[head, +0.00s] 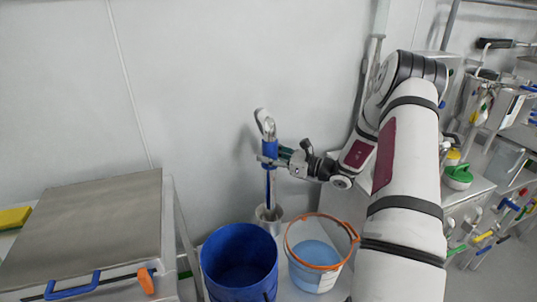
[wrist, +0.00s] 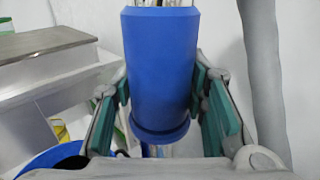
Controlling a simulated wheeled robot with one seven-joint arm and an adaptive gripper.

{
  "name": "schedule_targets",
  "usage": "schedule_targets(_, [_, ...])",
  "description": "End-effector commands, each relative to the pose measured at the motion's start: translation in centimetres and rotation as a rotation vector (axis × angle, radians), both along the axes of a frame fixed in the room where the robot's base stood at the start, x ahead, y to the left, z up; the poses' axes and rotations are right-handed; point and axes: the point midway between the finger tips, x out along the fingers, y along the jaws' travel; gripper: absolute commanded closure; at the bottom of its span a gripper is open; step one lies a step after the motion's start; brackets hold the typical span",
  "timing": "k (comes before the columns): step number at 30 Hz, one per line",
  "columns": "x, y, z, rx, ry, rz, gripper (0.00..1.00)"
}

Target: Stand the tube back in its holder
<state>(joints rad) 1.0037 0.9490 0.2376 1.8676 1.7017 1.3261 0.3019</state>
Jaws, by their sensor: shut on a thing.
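The tube (head: 269,150) has a thick blue sleeve, a grey metal top and a thin dark blue shaft pointing down. My gripper (head: 275,158) is shut on the blue sleeve from the right and holds the tube about upright. In the wrist view the sleeve (wrist: 160,70) stands between the green finger pads, one on each side. A grey metal cup (head: 268,214), which looks like the holder, stands under the shaft behind the buckets. The shaft's lower end is at the cup's mouth; I cannot tell whether it is inside or just above it.
A dark blue bucket (head: 239,262) and a clear bucket with an orange rim (head: 320,258) stand in front of the cup. A metal-topped cabinet (head: 90,225) is on the left. A bench with tools and a green-lidded container (head: 458,176) is at right. The wall is close behind.

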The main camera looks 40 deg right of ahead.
Motion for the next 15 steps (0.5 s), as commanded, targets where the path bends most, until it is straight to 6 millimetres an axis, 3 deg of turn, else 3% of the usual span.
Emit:
schedule_targets(4, [0.02,0.0,0.12,0.0,-0.002,0.0,1.0])
schedule_targets(5, [0.02,0.0,0.12,0.0,-0.002,0.0,0.56])
schedule_targets(7, [0.02,0.0,0.11,0.0,-0.002,0.0,0.4])
schedule_targets(15, [-0.01,0.0,-0.04,0.0,0.001,0.0,0.37])
